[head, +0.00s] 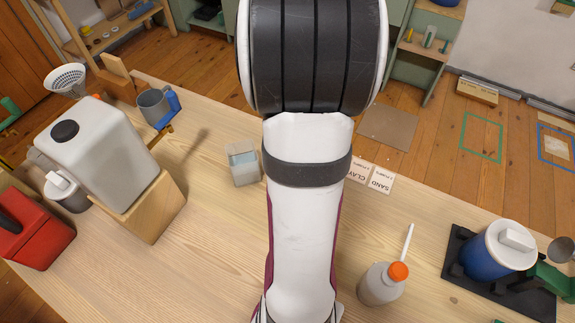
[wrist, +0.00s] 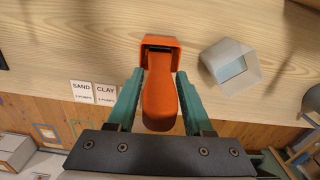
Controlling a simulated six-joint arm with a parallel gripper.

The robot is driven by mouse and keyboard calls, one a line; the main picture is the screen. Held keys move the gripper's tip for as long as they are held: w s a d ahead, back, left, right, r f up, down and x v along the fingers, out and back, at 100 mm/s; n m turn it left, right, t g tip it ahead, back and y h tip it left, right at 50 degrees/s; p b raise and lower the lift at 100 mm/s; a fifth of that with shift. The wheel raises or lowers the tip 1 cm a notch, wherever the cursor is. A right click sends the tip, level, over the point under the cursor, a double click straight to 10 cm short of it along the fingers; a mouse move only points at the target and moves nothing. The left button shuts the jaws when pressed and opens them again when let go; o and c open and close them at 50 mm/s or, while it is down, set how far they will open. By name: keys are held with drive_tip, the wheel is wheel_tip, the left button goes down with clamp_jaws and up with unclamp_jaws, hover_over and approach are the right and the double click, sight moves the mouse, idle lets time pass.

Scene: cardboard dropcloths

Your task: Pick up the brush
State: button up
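An orange rounded handle, which looks like the brush (wrist: 161,98), shows in the wrist view. Its far end meets a square orange block (wrist: 148,44) with a dark gap in it; I cannot tell whether the block is part of it or a holder. My gripper (wrist: 160,72) has its two green fingers one on each side of the handle. Narrow gaps seem to show between fingers and handle, so it looks open; contact is hard to judge. In the head view my arm hides the brush and the gripper.
A small clear cup (head: 243,163) of pale liquid stands close by, also in the wrist view (wrist: 232,67). Sand and clay cards (head: 380,178) lie beyond. A bottle with an orange cap (head: 383,284) and a blue-white container (head: 496,250) stand right. A white jug (head: 97,153) stands left.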

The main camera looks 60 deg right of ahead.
clamp_jaws()
wheel_tip(320, 180, up, 10)
drive_tip(key=shift+r, duration=0.1)
idle(0.4)
